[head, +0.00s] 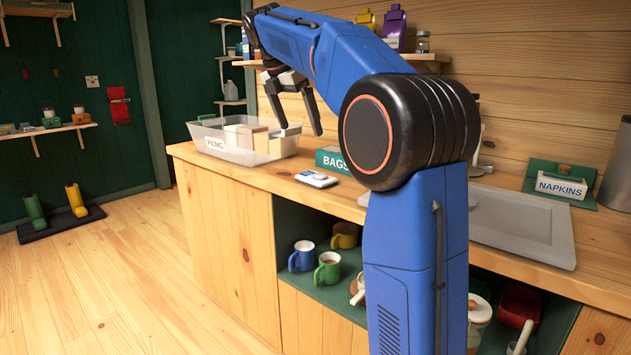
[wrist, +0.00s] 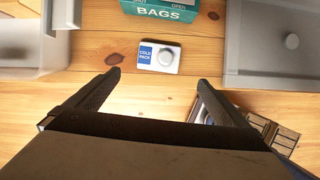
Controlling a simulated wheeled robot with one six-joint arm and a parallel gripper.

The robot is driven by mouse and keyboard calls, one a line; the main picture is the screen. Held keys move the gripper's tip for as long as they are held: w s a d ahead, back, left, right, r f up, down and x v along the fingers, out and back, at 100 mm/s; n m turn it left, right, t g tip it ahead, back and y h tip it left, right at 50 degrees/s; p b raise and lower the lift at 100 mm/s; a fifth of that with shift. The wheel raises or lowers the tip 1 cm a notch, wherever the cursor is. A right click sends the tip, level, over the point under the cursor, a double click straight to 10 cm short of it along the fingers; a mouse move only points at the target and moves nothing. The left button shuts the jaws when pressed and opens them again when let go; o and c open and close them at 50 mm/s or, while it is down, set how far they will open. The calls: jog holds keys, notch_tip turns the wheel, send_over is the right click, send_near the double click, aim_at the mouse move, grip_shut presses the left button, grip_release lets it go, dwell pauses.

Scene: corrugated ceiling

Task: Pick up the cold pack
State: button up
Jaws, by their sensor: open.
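The cold pack (wrist: 158,57) is a small flat white pack with a blue label and a round grey spot. It lies flat on the wooden counter, in front of the green bags box (wrist: 160,12). In the head view the cold pack (head: 317,179) lies near the counter's front edge. My gripper (wrist: 158,82) is open and empty, its two dark fingers spread wide, with the pack ahead of and between them in the wrist view. In the head view my gripper (head: 300,132) hangs above the counter, over the picnic bin's right end, left of the pack.
The clear picnic bin (head: 206,143) stands left of the pack. The bags box (head: 331,158) is behind it. A grey tray (head: 520,222) lies to the right, with a napkins box (head: 560,187) beyond. Mugs (head: 328,268) sit on the open shelf below.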

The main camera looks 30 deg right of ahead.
aim_at(316, 179)
jog(key=x, duration=1.7)
jog(key=shift+w+a+f, duration=0.1)
jog(key=shift+a+f, duration=0.05)
jog(key=shift+f, duration=0.05)
jog(key=c, duration=0.8)
jog(key=shift+r, duration=0.15)
